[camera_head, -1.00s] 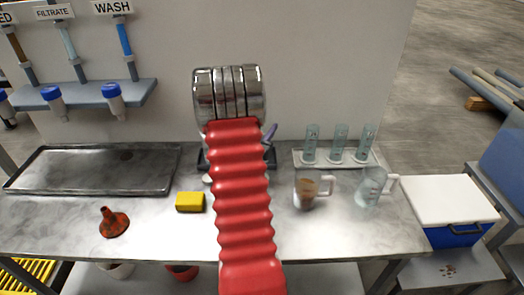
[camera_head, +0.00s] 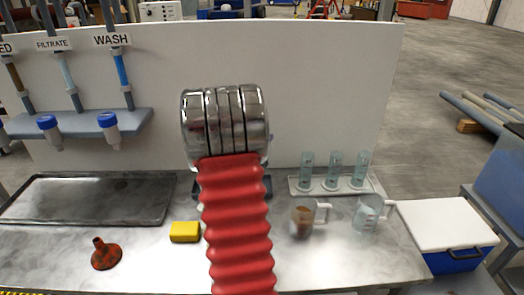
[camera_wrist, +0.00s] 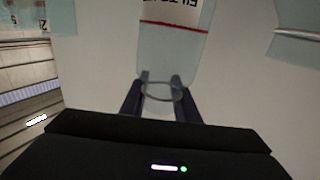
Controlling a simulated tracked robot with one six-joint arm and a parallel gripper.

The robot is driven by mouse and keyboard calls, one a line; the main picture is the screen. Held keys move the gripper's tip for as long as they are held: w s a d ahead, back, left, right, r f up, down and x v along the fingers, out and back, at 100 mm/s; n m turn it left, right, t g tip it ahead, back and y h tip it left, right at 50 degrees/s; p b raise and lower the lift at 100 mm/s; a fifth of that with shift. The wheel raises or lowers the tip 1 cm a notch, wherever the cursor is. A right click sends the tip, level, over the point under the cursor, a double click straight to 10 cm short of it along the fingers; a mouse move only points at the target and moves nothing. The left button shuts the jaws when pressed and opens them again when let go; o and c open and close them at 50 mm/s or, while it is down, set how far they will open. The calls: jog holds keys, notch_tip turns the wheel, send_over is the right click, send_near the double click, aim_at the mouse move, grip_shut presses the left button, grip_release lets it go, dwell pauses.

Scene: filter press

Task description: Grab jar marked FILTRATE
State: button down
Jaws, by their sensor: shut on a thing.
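A clear jar (camera_wrist: 175,65) fills the upper middle of the wrist view, with a red line and a white label (camera_wrist: 172,9) cut off by the frame top. The label's letters are upside down and only partly readable, resembling the start of FILTRATE. My gripper (camera_wrist: 160,87) is shut on this jar, with dark fingers on both sides of its narrow near end. In the head view my arm hides the gripper and the held jar.
A WASH sign (camera_head: 112,40) and another blue-capped tube (camera_head: 108,120) are beside it. The bench holds a dark tray (camera_head: 90,183), rusty funnel (camera_head: 105,256), yellow sponge (camera_head: 185,232), brown-filled jug (camera_head: 303,217), clear jug (camera_head: 368,215) and cylinders (camera_head: 334,171). A cooler (camera_head: 447,237) stands right.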

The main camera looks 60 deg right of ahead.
jog(key=shift+r, duration=1.35)
